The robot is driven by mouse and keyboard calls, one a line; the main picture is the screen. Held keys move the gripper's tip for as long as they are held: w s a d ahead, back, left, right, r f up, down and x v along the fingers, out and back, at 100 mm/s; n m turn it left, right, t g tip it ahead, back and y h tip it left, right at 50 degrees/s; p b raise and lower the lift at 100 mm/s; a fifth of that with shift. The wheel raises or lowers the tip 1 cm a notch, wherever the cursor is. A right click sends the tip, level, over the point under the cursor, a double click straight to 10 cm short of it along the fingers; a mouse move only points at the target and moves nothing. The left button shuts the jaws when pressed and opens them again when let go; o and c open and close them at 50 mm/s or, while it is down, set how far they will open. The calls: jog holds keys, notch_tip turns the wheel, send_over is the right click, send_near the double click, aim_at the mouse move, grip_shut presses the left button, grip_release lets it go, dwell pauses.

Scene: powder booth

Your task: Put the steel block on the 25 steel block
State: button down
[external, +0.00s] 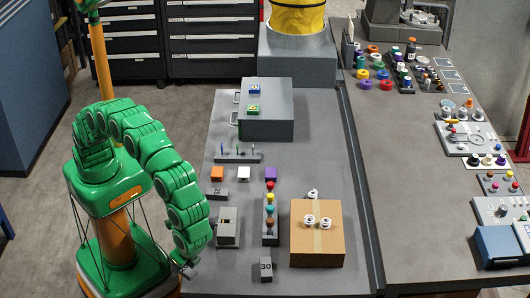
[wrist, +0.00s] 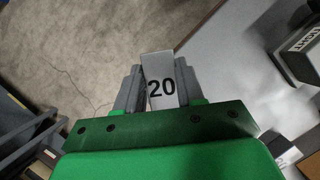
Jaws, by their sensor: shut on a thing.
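My gripper (wrist: 158,92) is shut on a steel block (wrist: 161,80) marked 20, which stands up between the fingers in the wrist view. In the external view my gripper (external: 189,268) is low at the table's front left edge, and the held block is too small to make out clearly there. A small steel block (external: 215,191) with a dark marking, too small to read surely but possibly 25, sits on the table below the orange cube. Another steel block (external: 265,268) marked 30 stands near the table's front, right of my gripper.
A grey slotted box (external: 228,240) stands between my gripper and the small marked block. A rack of coloured knobs (external: 270,240) and a cardboard box (external: 318,255) stand further right.

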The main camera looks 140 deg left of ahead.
jog(key=s, duration=0.3)
jog(key=shift+d+f+m, duration=0.1)
jog(key=shift+d+m, duration=0.05)
jog(key=shift+m, duration=0.25)
jog(key=s+a+r+n+t+h, duration=0.1)
jog(key=s+a+r+n+h, duration=0.1)
jog(key=s+a+r+n, duration=0.5)
jog(key=s+a+n+t+h, duration=0.1)
jog(key=s+a+n, duration=0.35)
jog(key=a, duration=0.65)
jog(key=s+a+r+n+t, duration=0.3)
jog(key=s+n, duration=0.4)
jog(key=s, duration=0.2)
jog(key=s+a+r+n+t, duration=0.2)
jog(key=s+a+n+t, duration=0.1)
jog(key=s+n, duration=0.55)
jog(key=m, duration=0.1)
send_over(217, 193)
jog(key=f, duration=0.5)
jog(key=s+f, duration=0.1)
jog(key=f, duration=0.2)
jog(key=shift+d+f, duration=0.3)
jog(key=shift+d, duration=0.1)
jog(key=shift+w+a+f, duration=0.3)
jog(key=shift+w+f, duration=0.25)
jog(key=shift+f, duration=1.65)
